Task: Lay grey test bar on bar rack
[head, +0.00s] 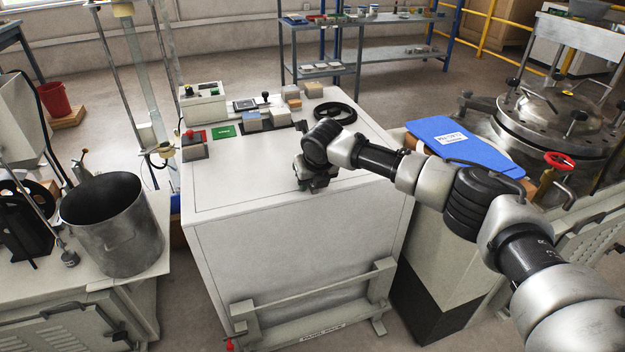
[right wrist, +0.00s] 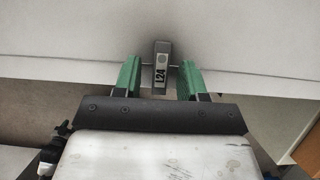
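The grey test bar (right wrist: 162,66), marked L24, shows in the right wrist view, on or just above the white cabinet top (head: 245,190). My right gripper (right wrist: 161,76) is open, its green fingers on either side of the bar with a gap at each side. In the head view my right gripper (head: 316,184) is over the cabinet top and hides the bar. A pale railed rack (head: 315,310) stands low at the cabinet's front, with a label I cannot read clearly; it appears to be the bar rack. My left gripper is not in view.
Several small blocks (head: 252,121), a green plate (head: 223,131) and a black handwheel (head: 335,113) stand along the cabinet's back. A metal pot (head: 115,225) is at left, a blue sheet (head: 455,143) at right. The cabinet top's front left is clear.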

